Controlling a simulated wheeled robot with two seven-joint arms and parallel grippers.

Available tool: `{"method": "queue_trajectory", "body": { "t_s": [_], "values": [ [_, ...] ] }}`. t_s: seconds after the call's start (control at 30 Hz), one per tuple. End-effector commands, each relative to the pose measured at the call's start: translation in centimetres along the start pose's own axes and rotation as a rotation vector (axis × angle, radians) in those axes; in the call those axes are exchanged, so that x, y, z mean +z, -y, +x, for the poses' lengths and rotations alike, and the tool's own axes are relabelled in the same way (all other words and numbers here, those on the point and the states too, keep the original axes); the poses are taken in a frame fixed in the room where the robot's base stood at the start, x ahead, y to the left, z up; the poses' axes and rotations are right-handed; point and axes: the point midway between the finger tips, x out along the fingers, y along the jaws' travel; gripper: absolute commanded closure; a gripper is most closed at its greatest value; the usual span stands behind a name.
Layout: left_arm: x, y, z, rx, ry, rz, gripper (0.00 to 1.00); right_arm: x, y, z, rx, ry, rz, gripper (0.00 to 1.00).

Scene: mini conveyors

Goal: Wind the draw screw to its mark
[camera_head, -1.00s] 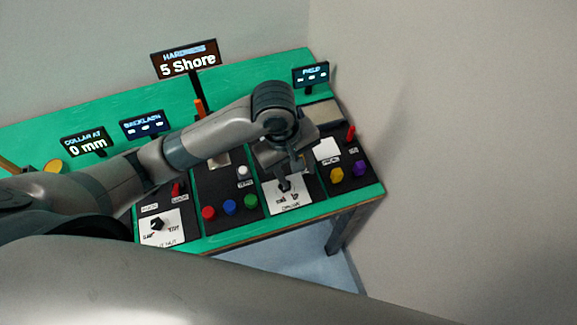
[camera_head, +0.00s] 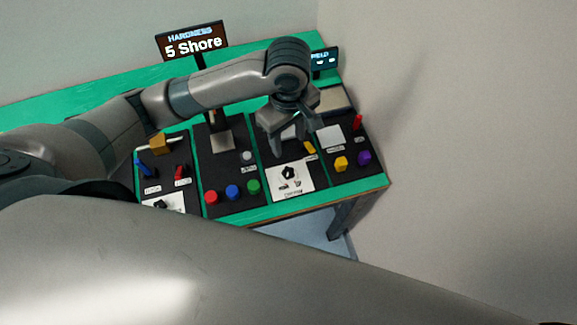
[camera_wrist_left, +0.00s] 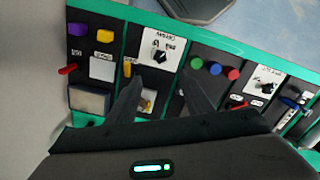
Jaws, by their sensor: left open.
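The black knob (camera_head: 289,173) stands on a white dial plate (camera_head: 300,187) on the third dark panel of the bench. Its label is too small to read surely, so I cannot tell whether it is the draw screw. The knob also shows in the left wrist view (camera_wrist_left: 160,49). My left gripper (camera_head: 294,141) is open and empty, above the panel and behind the knob, apart from it. In the left wrist view the open fingers (camera_wrist_left: 162,75) point toward the plate. The dial marks are too small to read. My right gripper is not in view.
A yellow lever (camera_head: 309,147) is close to my left gripper. Red (camera_head: 211,197), blue (camera_head: 232,192) and green (camera_head: 253,187) buttons lie left of the plate. Yellow (camera_head: 341,163) and purple (camera_head: 364,158) knobs lie right. The hardness display (camera_head: 192,43) reads 5 Shore.

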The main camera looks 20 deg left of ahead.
Motion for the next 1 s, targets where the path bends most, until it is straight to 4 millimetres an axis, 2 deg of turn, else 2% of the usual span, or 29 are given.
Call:
{"method": "queue_trajectory", "body": {
  "t_s": [0.47, 0.87, 1.0],
  "values": [
    [0.1, 0.1, 5.1, -0.004, 0.003, -0.002, 0.53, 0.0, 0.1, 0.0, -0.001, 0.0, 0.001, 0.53],
    [0.0, 0.1, 11.5, -0.004, 0.001, -0.002, 0.53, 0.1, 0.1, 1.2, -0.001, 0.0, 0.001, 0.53],
    [-0.1, 0.1, 13.4, -0.005, -0.001, -0.001, 0.53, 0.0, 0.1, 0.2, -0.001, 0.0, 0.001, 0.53]
  ]
}}
